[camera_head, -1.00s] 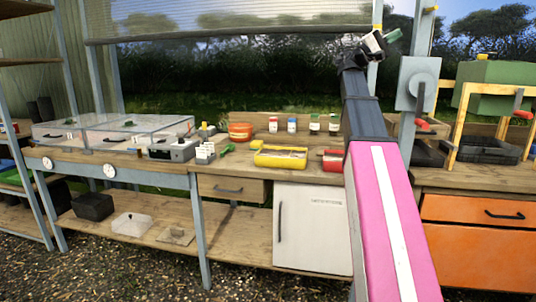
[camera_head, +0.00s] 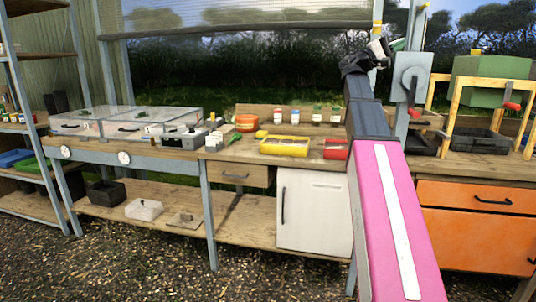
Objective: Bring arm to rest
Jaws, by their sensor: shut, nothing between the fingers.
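My arm (camera_head: 395,215), with a pink link and a white stripe, rises from the lower right of the head view to a dark forearm. My gripper (camera_head: 382,48) is at its upper end, high in front of the window and the grey post. It is shut and holds nothing. The fingertips are small and partly lost against the post and the dark hedge. The arm hides part of the bench behind it.
A wooden workbench (camera_head: 235,155) runs across, with a yellow tray (camera_head: 284,153), a red bin (camera_head: 336,155) and a clear-lidded case (camera_head: 95,112). A white cabinet (camera_head: 315,210) and orange drawers (camera_head: 475,228) stand below. Shelving (camera_head: 30,130) is at left. The gravel floor in front is clear.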

